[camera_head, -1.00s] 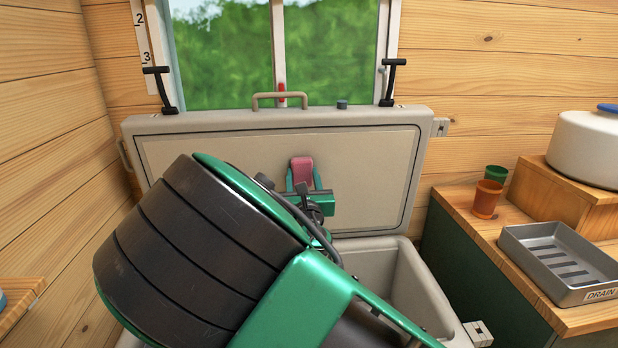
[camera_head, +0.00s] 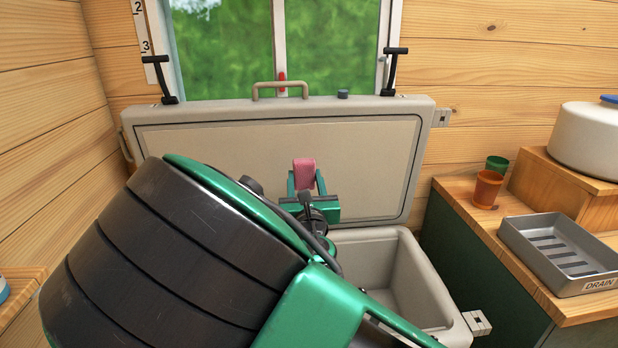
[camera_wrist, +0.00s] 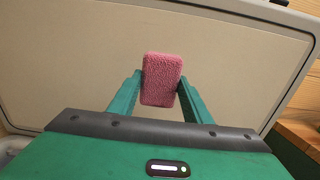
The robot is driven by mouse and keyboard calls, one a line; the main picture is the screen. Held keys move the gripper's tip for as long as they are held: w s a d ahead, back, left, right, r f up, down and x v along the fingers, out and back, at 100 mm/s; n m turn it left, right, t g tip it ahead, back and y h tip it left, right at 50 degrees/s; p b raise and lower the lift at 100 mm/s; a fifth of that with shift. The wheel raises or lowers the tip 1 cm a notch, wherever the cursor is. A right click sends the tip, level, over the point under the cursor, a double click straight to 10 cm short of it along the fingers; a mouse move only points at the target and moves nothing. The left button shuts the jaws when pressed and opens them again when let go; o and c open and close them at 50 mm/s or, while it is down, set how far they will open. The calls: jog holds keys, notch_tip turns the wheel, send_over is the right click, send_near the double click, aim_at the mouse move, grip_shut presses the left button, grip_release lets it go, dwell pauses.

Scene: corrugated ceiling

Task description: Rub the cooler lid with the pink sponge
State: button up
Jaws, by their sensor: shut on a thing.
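The pink sponge (camera_head: 305,173) is held between the green fingers of my gripper (camera_head: 304,181). It also shows in the wrist view (camera_wrist: 161,80), upright between the two fingertips (camera_wrist: 161,88). The cooler lid (camera_head: 375,160) stands open and nearly upright behind the sponge, its pale inner panel facing me. The sponge is in front of the panel, a little right of its middle. I cannot tell whether it touches the panel. The open cooler box (camera_head: 400,262) lies below, partly hidden by my arm.
A window (camera_head: 330,50) is behind the lid. A wooden wall (camera_head: 45,150) closes the left side.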

jog(key=shift+s, duration=0.15)
jog(key=shift+s+f, duration=0.2)
jog(key=shift+s, duration=1.15)
jog(key=shift+w, duration=0.1)
jog(key=shift+w+r, duration=0.15)
jog(key=shift+w, duration=0.95)
jog(key=shift+w+r, duration=0.2)
jog(key=shift+w, duration=0.95)
jog(key=shift+w+r, duration=0.15)
jog(key=shift+w, duration=0.95)
jog(key=shift+w+r, duration=0.1)
jog(key=shift+w, duration=0.95)
jog(key=shift+d, duration=0.1)
jog(key=shift+s+d, duration=0.1)
jog(key=shift+d, duration=1.8)
